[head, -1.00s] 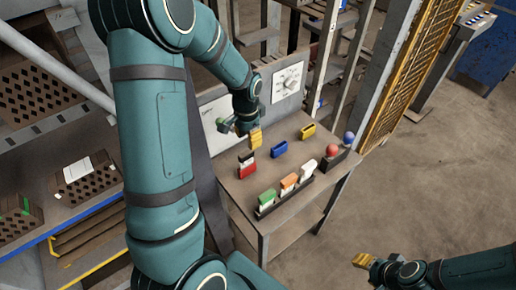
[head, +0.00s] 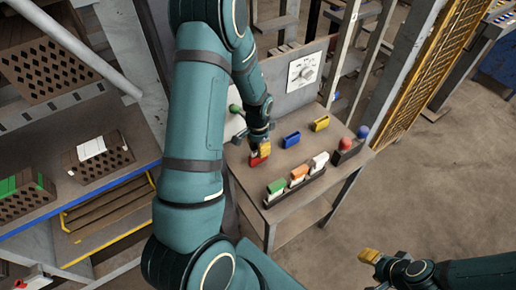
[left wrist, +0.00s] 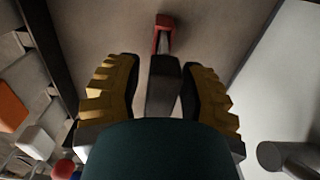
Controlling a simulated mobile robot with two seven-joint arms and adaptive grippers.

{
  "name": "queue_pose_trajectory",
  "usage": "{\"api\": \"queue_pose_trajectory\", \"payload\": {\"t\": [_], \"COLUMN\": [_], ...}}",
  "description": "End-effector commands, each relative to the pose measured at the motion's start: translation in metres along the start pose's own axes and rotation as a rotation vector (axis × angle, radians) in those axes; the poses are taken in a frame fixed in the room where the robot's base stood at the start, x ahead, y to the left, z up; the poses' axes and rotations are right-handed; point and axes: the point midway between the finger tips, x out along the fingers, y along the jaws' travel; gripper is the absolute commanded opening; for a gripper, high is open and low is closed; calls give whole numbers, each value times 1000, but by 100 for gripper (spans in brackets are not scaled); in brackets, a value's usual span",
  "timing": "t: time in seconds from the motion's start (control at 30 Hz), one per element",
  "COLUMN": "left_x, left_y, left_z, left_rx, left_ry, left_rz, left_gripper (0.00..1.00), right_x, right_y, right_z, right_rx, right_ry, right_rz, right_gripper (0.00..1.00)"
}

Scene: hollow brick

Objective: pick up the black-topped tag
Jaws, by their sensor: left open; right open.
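The black-topped tag has a red lower part (head: 256,161) that shows just under my left gripper (head: 262,149) in the head view; its top is hidden there by the fingers. In the left wrist view its dark top (left wrist: 163,88) is between the two yellow fingers of my left gripper (left wrist: 160,75), with the red part (left wrist: 164,28) beyond. The fingers are open, one on each side of the tag; whether either touches it I cannot tell. My right gripper (head: 370,256) is open and empty, over the floor at the lower right.
A blue tag (head: 291,140) and a yellow tag (head: 321,123) are on the table (head: 241,183). Green (head: 276,186), orange (head: 299,172) and white (head: 320,160) tags stand in a dark rack. Red (head: 346,144) and blue (head: 363,132) balls are at the right edge.

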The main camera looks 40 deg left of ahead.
Motion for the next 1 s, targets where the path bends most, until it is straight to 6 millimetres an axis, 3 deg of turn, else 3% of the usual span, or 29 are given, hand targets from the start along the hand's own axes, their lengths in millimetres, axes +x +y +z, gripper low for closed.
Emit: {"api": "queue_pose_trajectory", "payload": {"t": [0.17, 0.43, 0.53, 0.57, 1.0], "left_x": [19, 20, 20, 20, 20], "left_y": [0, 0, 0, 0, 0], "left_z": [0, -1, -1, -1, -1], "left_rx": [-1, 0, 0, 0, 0], "left_ry": [0, 1, 1, 1, 1], "left_rz": [0, 0, 0, 0, 0], "left_gripper": [39, 42, 7, 0, 0], "right_x": [1, 1, 1, 1, 1], "right_y": [0, 0, 0, 0, 0], "right_z": [0, 0, 0, 0, 0], "right_rx": [0, 0, 0, 0, 0], "right_ry": [0, 0, 0, 0, 0], "right_rz": [0, 0, 0, 0, 0], "right_gripper": [47, 47, 47, 47, 47]}}
